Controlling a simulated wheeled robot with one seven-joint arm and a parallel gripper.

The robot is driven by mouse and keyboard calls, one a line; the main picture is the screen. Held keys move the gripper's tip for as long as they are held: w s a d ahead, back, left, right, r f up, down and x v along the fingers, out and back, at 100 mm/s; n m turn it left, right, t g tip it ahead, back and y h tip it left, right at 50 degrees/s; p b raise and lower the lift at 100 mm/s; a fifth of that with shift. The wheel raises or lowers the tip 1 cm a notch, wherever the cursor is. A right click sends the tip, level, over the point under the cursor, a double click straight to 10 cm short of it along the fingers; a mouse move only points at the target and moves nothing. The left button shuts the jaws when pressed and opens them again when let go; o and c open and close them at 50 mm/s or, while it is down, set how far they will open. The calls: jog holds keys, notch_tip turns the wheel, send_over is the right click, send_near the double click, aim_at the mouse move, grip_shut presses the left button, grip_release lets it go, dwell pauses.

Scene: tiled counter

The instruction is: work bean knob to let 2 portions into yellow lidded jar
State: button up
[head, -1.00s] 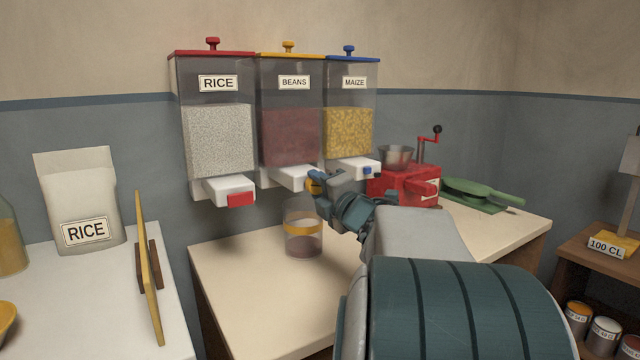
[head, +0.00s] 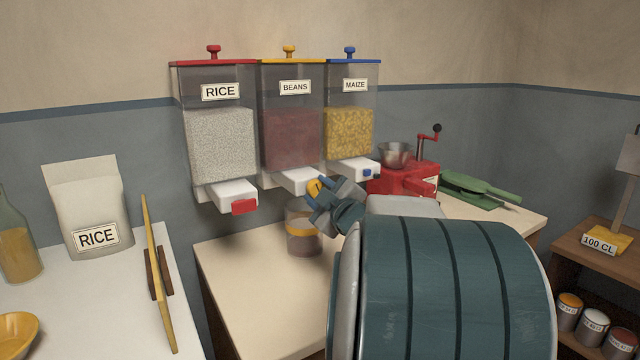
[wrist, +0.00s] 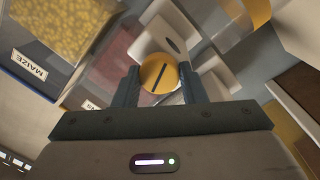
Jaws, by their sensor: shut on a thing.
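The bean dispenser (head: 291,135) hangs on the wall between the rice and maize ones, with a yellow lid and reddish beans inside. Its round yellow knob (head: 314,187) is on the front of the white spout (head: 296,181). My gripper (head: 322,190) is shut on the knob; the wrist view shows the slotted knob (wrist: 159,73) between both fingers. The clear jar with a yellow band (head: 303,232) stands upright on the counter below the spout, with a dark layer inside. My gripper hides part of its top, and I cannot make out a lid.
The rice dispenser (head: 220,140) with a red knob is left, the maize dispenser (head: 350,120) with a blue knob right. A red grinder (head: 402,180) stands right behind my arm. The counter (head: 245,285) is bare in front and left of the jar.

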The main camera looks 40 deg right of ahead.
jog(key=shift+m+p, duration=1.45)
jog(key=shift+m, duration=0.95)
jog(key=o, duration=1)
jog(key=shift+s+a+p, duration=0.25)
jog(key=shift+s+a, duration=0.05)
jog(key=shift+s, duration=2)
jog(key=shift+s+a+p, duration=0.3)
jog(key=shift+s, duration=2)
jog(key=shift+s+a+p, duration=0.25)
jog(key=shift+s+a, duration=0.05)
jog(key=shift+s, duration=2)
